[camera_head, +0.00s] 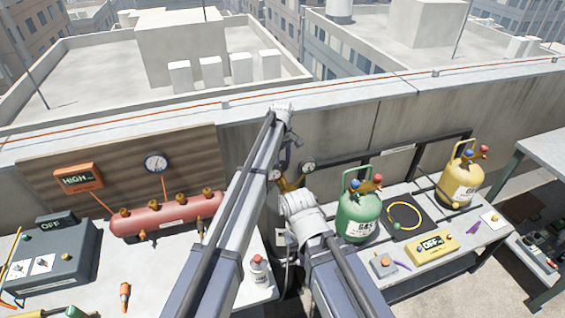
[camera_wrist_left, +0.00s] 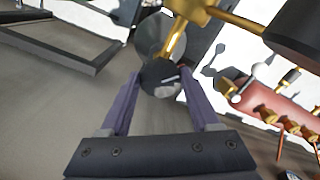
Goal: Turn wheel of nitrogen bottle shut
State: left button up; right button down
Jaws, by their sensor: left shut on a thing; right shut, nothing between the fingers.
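In the left wrist view, a dark round handwheel (camera_wrist_left: 160,74) sits on a brass valve stem (camera_wrist_left: 176,42). My left gripper (camera_wrist_left: 158,85) has its purple fingers on either side of the wheel and is shut on it. In the head view my left gripper (camera_head: 285,158) is at the wall beside the brass regulator (camera_head: 289,184) and a gauge (camera_head: 308,168). The bottle's body is largely hidden behind my arms. My right gripper (camera_head: 284,238) is shut and empty, lower down; its fingers are mostly hidden by my right wrist.
A green gas bottle (camera_head: 358,218) stands close to the right of my right arm, and a yellow bottle (camera_head: 460,185) farther right. A red manifold (camera_head: 167,214) and a gauge (camera_head: 156,163) are on the left. A small white bottle (camera_head: 259,270) stands on the left bench.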

pick_arm(q)
jog(key=m, duration=0.7)
jog(key=shift+s+a, duration=0.1)
jog(key=m, duration=0.6)
jog(key=shift+a+m, duration=0.1)
jog(key=shift+m, duration=0.3)
jog(key=m, duration=0.6)
jog(key=shift+a, duration=0.1)
jog(key=m, duration=0.6)
jog(key=shift+w+m, duration=0.2)
jog(key=shift+m, duration=0.5)
jog(key=o, duration=1.4)
jog(key=shift+c, duration=0.2)
